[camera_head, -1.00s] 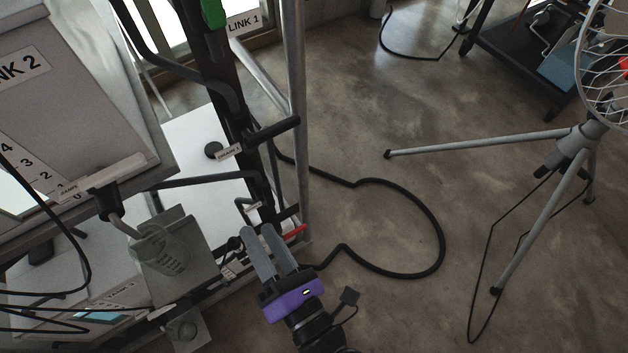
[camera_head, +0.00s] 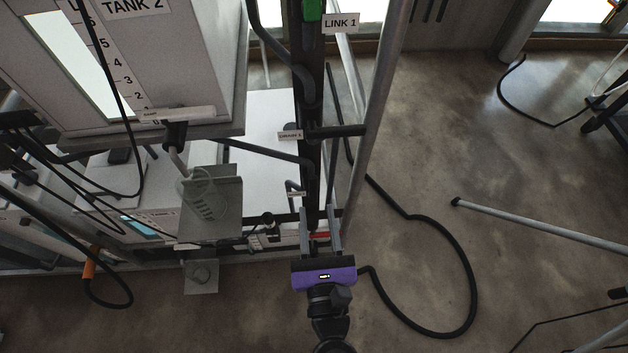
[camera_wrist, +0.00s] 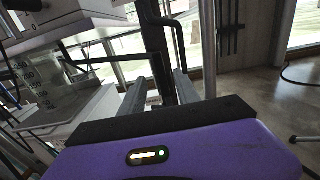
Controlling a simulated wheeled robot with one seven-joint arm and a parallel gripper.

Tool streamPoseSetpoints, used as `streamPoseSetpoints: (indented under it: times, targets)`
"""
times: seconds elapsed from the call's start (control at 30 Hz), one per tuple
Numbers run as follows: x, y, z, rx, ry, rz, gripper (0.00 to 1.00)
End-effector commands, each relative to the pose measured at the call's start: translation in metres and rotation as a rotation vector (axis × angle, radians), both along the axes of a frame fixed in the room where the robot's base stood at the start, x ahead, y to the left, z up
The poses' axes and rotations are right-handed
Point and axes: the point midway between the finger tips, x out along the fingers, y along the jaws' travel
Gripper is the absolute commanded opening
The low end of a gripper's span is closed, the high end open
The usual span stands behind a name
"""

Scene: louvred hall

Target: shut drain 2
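Tank 2 (camera_head: 190,60) is a pale box with a number scale at the upper left in the head view. A dark outlet fitting (camera_head: 175,135) hangs under its edge, with a small label I cannot read. A label (camera_head: 290,135) beside the dark post seems to read DRAIN, but its number is unclear. A red piece (camera_head: 320,235) lies low behind my gripper, perhaps a handle. Which part is drain 2 I cannot tell. My gripper (camera_head: 320,211) is open, its two grey fingers apart near the foot of the post. The fingers also show in the wrist view (camera_wrist: 160,80), holding nothing.
A clear beaker (camera_head: 201,200) stands on a grey bracket below the outlet. The post marked LINK 1 (camera_head: 340,22) and a slanted metal pole (camera_head: 378,110) rise beyond my gripper. A black hose (camera_head: 470,270) loops on the floor at right. Cables hang at left.

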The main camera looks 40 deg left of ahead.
Motion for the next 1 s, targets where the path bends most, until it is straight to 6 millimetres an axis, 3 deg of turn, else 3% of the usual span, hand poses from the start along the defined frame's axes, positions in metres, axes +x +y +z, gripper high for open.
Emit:
streamPoseSetpoints:
  times: [0.43, 1.0]
  targets:
    - [0.038, 0.044, 0.001, 0.002, -0.001, 0.0, 0.38]
    - [0.049, 0.057, 0.0, 0.001, 0.002, 0.0, 0.38]
